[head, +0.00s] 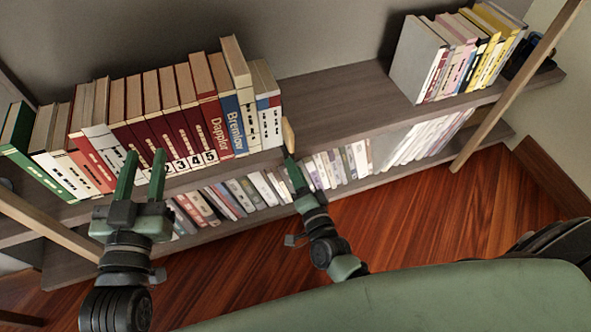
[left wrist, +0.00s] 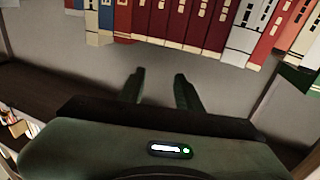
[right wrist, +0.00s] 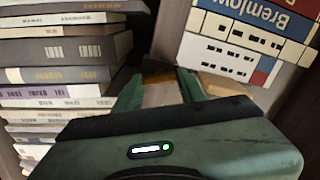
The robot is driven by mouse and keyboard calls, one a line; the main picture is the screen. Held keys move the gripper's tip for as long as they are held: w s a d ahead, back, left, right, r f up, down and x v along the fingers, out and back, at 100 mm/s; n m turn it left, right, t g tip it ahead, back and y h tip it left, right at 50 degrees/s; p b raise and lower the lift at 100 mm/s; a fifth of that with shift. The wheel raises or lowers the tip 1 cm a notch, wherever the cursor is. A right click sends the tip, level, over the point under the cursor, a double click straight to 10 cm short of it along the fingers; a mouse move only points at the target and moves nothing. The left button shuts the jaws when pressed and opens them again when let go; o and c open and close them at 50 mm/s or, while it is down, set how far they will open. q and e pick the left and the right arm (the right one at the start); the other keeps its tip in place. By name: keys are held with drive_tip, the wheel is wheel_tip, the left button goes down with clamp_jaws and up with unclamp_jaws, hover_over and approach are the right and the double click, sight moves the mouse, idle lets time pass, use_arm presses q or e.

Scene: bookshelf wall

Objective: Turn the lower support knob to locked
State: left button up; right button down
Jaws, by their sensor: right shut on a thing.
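My right gripper (head: 290,158) is at the front edge of the upper shelf, just right of the row of books. It is shut on a small tan piece (head: 288,135), which stands up beyond the fingertips. In the right wrist view the piece shows pale between the fingers (right wrist: 160,82), with an orange-brown edge. I cannot tell whether it is the lower support knob, and no locked marking can be read. My left gripper (head: 145,158) is open and empty in front of the books on the left. Its parted fingers also show in the left wrist view (left wrist: 158,82).
Upright books (head: 185,110) fill the left of the upper shelf (head: 325,105), whose middle is bare. More books (head: 465,50) stand at its right end. Lower-shelf books (head: 240,190) run below, close to my right gripper. A slanted wooden post (head: 515,85) stands at the right.

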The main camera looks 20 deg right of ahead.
use_arm(q)
drive_tip(key=shift+r+t, duration=0.6)
drive_tip(key=shift+r, duration=0.35)
use_arm(e)
drive_tip(key=shift+f+m, duration=0.1)
drive_tip(key=shift+m, duration=2.2)
use_arm(q)
drive_tip(key=shift+d+r, duration=0.1)
use_arm(e)
drive_tip(key=c, duration=0.8)
unclamp_jaws()
drive_tip(key=shift+c, duration=0.2)
use_arm(q)
wheel_tip(320, 180, down, 7)
drive_tip(key=a+g+p, duration=0.1)
drive_tip(key=g, duration=0.2)
drive_tip(key=shift+s+r+g+y, duration=0.15)
drive_tip(key=shift+s+g+y, duration=0.15)
drive_tip(key=shift+g+y, duration=0.1)
use_arm(e)
drive_tip(key=s, duration=0.8)
drive_tip(key=shift+d, duration=0.15)
